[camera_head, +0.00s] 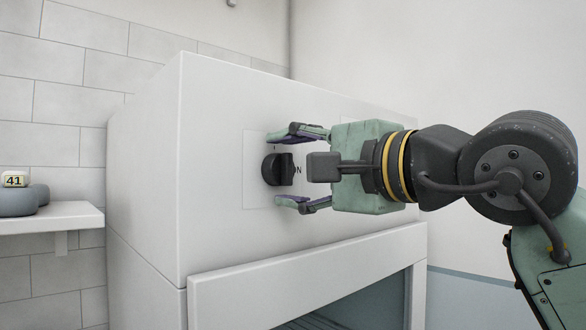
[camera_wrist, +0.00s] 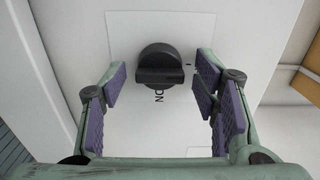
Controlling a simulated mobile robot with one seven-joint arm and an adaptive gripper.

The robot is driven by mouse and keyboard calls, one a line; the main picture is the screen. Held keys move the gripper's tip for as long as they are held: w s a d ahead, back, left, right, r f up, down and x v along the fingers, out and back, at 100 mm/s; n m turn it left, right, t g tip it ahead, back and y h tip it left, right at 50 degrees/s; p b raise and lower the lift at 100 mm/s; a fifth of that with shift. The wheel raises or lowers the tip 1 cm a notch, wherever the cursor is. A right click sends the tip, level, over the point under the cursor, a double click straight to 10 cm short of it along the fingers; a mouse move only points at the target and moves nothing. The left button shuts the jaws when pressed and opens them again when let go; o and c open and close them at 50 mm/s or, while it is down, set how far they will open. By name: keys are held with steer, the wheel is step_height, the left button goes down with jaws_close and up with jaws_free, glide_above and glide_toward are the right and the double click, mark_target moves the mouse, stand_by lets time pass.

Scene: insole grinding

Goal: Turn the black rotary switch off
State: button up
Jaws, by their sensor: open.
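The black rotary switch (camera_head: 278,169) sits on a pale square plate on the front of a white cabinet. In the wrist view the switch (camera_wrist: 159,67) shows its raised grip bar, with the letters "ON" printed beside it. In the head view an "N" shows just right of the knob. My gripper (camera_head: 284,167) is open, with one finger above and one below the switch. In the wrist view its purple-padded fingers (camera_wrist: 162,84) stand left and right of the knob, with gaps on both sides. I cannot tell how far the fingertips are from the panel.
The white cabinet (camera_head: 150,180) has an opening with a raised frame (camera_head: 300,278) below the switch. At the left, a white shelf (camera_head: 50,218) holds grey rounded objects (camera_head: 18,201) and a small tag marked 41 (camera_head: 14,179). The panel around the switch is clear.

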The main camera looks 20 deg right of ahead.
steer(key=v, duration=1.2)
stand_by(0.4)
